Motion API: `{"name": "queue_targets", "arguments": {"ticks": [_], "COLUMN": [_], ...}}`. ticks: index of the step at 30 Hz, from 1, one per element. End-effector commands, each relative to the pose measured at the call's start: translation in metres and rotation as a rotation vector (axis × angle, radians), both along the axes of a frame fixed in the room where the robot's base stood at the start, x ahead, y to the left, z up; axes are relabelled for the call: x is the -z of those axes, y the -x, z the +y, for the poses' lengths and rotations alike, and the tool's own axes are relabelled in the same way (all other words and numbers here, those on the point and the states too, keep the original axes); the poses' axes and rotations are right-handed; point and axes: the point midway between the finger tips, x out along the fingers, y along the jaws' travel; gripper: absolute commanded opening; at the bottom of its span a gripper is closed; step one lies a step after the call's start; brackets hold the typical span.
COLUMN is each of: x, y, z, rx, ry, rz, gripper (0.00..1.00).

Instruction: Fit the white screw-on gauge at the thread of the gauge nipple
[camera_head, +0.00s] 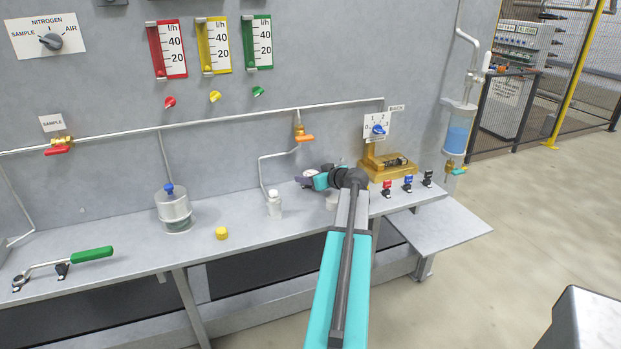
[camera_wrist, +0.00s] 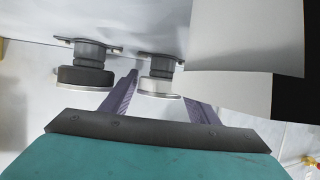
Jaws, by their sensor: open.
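In the wrist view, a round gauge with a white rim (camera_wrist: 160,87) on a grey neck is between the two purple fingers of my gripper (camera_wrist: 162,92). The fingers are open, one on each side of it; I cannot tell whether either touches it. Beside it to the left is a similar gauge with a black rim (camera_wrist: 86,77). In the head view my gripper (camera_head: 304,182) is over the back of the bench, left of the brass stand (camera_head: 375,172); my arm hides part of that area. I cannot pick out the gauge nipple for certain.
A white bottle (camera_head: 274,206), a yellow cap (camera_head: 222,233) and a clear vessel (camera_head: 174,210) stand on the bench to the left. A pipe with an orange-handled valve (camera_head: 304,137) is on the wall above my gripper. Small coloured switches (camera_head: 408,184) are on the right.

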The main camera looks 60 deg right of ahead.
Motion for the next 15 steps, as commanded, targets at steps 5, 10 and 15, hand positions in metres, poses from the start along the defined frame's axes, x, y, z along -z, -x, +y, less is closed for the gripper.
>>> {"name": "queue_targets", "arguments": {"ticks": [5, 10, 15], "x": [-0.0002, -0.0002, -0.0002], "y": [-0.0002, -0.0003, -0.0004], "z": [0.0003, 0.0004, 0.0006], "rx": [-0.001, -0.001, -0.001], "ry": [0.0, 0.001, 0.001], "rz": [0.0, 0.0, 0.0], "gripper": [0.55, 0.51, 0.23]}}
